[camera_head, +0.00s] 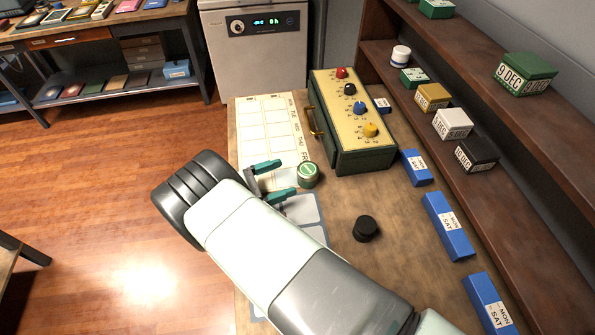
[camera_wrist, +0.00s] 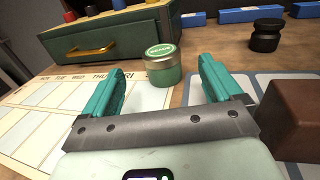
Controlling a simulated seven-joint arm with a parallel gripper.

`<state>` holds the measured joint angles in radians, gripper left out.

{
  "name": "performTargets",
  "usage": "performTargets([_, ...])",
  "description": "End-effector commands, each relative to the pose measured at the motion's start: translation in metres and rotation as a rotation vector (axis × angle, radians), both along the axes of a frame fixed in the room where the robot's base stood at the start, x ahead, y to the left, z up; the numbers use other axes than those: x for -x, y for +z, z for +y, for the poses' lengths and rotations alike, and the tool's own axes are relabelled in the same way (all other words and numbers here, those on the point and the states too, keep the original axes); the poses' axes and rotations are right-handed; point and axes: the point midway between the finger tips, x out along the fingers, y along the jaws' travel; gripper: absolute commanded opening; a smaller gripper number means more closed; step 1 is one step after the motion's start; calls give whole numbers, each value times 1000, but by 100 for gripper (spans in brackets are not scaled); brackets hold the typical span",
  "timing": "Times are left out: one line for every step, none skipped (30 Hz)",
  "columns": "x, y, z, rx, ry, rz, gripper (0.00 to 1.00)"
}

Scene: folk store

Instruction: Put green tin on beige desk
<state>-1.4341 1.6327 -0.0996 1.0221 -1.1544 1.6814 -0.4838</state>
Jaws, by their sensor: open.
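The green tin (camera_head: 308,175) is a small round tin with a pale band and a labelled lid. It stands upright on the brown wooden desk (camera_head: 345,205), at the edge of a paper calendar sheet. My gripper (camera_head: 276,179) is open with teal fingers, just left of the tin in the head view. In the wrist view the tin (camera_wrist: 162,66) stands ahead of and between the open fingertips (camera_wrist: 160,82), apart from both. I cannot tell which surface is the beige desk.
A green box with coloured knobs (camera_head: 352,118) stands behind the tin. A black jar (camera_head: 366,228) and several blue pill boxes (camera_head: 447,226) are to the right. A wooden shelf (camera_head: 545,165) lines the right side. A brown block (camera_wrist: 293,115) is near my gripper's right.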

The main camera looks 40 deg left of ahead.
Motion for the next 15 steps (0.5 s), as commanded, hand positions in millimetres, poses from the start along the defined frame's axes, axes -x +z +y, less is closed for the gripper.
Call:
performTargets([8,-1,5,-2,2,1,92])
performTargets([12,-1,8,-3,2,1,92])
performTargets([17,0,11,-2,2,0,92])
performTargets([20,0,13,-1,2,0,92])
performTargets([23,0,14,-1,1,0,92])
performTargets([25,0,16,-1,1,0,92])
performTargets([27,0,17,-1,0,-1,92])
performTargets([29,0,17,0,0,0,92])
performTargets([30,0,18,0,-1,0,92])
performTargets([31,0,18,0,-1,0,92])
performTargets([31,0,19,0,-1,0,92])
performTargets([32,0,19,0,-1,0,92])
performTargets([32,0,19,0,-1,0,92])
performTargets([32,0,19,0,-1,0,92])
performTargets([31,0,19,1,-1,1,92])
